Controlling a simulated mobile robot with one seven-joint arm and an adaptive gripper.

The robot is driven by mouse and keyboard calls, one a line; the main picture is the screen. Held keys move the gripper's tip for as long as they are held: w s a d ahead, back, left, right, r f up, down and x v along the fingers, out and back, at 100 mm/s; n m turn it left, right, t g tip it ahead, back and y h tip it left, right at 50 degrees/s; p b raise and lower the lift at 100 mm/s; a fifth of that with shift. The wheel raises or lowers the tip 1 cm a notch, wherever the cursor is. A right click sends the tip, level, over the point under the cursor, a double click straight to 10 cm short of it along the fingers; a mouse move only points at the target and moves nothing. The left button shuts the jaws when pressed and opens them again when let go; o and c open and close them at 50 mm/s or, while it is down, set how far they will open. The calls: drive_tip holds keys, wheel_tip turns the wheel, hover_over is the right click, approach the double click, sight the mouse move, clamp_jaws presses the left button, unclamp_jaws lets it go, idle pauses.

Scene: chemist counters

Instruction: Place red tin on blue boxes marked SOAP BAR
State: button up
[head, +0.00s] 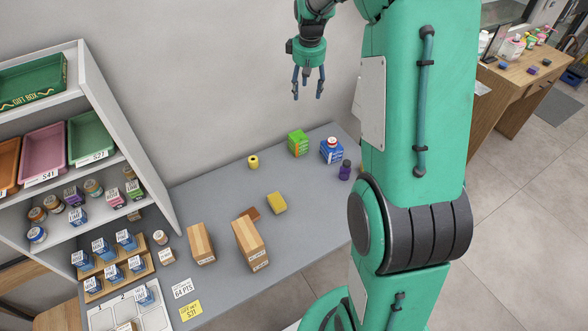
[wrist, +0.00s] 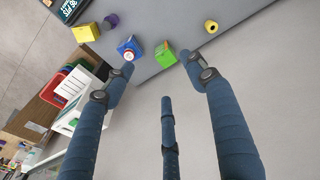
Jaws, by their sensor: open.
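My gripper (head: 308,90) is open and empty, its fingers hanging down high above the back of the grey counter (head: 218,220). Its spread fingers (wrist: 165,75) also show in the wrist view. Small blue boxes with white labels (head: 101,247) stand in rows on a wooden stepped rack at the counter's left end. Their labels are too small to read, so I cannot tell which say SOAP BAR. I cannot make out a red tin for certain in either view. A blue carton with a red and white top (head: 331,151) stands at the counter's back right.
A green box (head: 298,143), yellow roll (head: 253,162), purple jar (head: 345,170), yellow block (head: 277,203) and wooden blocks (head: 201,243) stand on the counter. A white shelf unit (head: 105,125) with trays and jars rises at left. A white bin with coloured trays (wrist: 75,105) shows in the wrist view.

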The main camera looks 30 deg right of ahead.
drive_tip(key=s+a+r+t, duration=0.2)
drive_tip(key=s+a+r, duration=1.2)
drive_tip(key=s+a, duration=0.3)
drive_tip(key=s+a+t, duration=0.1)
drive_tip(key=s+a, duration=0.4)
drive_tip(key=s, duration=0.6)
drive_tip(key=s+a+m+t, duration=0.1)
drive_tip(key=s+a, duration=0.4)
drive_tip(key=s, duration=0.5)
drive_tip(key=shift+s+a+f+y, duration=0.3)
drive_tip(key=shift+s+f+y, duration=0.05)
drive_tip(key=shift+f+y, duration=0.1)
wheel_tip(320, 180, down, 13)
drive_tip(key=b, duration=1.2)
drive_tip(key=shift+r+b, duration=0.2)
drive_tip(key=shift+b, duration=0.15)
